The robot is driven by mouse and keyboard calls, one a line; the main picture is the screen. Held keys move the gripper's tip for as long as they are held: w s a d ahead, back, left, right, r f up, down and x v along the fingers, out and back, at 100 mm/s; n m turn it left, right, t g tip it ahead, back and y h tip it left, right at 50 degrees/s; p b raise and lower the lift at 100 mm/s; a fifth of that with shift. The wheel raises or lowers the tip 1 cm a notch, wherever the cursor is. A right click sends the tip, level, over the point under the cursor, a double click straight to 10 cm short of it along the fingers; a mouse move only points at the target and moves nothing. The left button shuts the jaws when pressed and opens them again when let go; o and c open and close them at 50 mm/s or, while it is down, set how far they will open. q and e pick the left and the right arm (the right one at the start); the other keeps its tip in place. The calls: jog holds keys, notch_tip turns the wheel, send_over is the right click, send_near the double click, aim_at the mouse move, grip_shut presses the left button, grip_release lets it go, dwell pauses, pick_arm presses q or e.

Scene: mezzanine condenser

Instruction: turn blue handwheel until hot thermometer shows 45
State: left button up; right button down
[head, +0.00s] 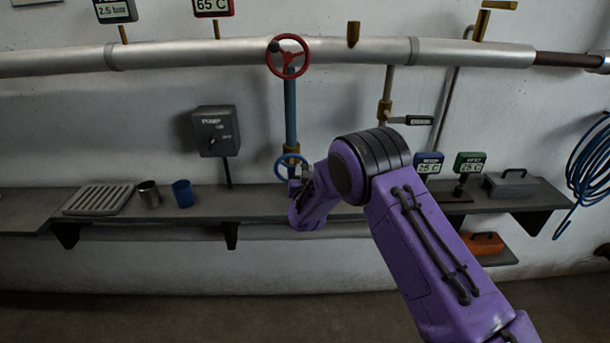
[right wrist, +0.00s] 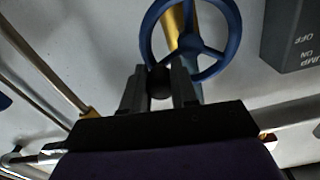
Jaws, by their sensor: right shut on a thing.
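The blue handwheel (head: 280,160) is on the blue vertical pipe, just above the shelf. It also shows in the right wrist view (right wrist: 238,42), with a black knob (right wrist: 160,83) on its rim. My right gripper (head: 297,184) is at the wheel's lower edge; in the right wrist view its fingers (right wrist: 159,88) are shut on that knob. A red-framed display (head: 213,7) at the top reads 65 C, its label cut off. A blue-framed display (head: 428,162) and a green-framed display (head: 469,162) stand at the right; both seem to read about 25 C, their labels too small to be sure. My left gripper is out of view.
A red handwheel (head: 301,43) sits above on the thick pipe (head: 180,53). A PUMP switch box (head: 216,131) is on the wall. A slatted tray (head: 98,199), a metal cup (head: 149,194) and a blue cup (head: 183,194) stand on the shelf (head: 250,204) at left. A grey box (head: 510,184) stands at right.

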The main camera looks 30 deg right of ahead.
jog(key=n, duration=0.2)
jog(key=r+n, duration=0.1)
jog(key=shift+w+a+r+n, duration=0.1)
jog(key=shift+w+a+n, duration=0.1)
jog(key=shift+a+n, duration=0.2)
jog(key=shift+w+a+r+n, duration=0.15)
jog(key=shift+a+r+n, duration=0.1)
jog(key=shift+n, duration=0.75)
jog(key=shift+w+a+r+n, duration=0.1)
jog(key=shift+a+r+n, duration=0.1)
jog(key=shift+n, duration=0.8)
jog(key=c, duration=0.9)
grip_release()
jog(key=shift+r, duration=0.1)
jog(key=p, duration=0.4)
send_near(298, 160)
jog(key=v, duration=0.4)
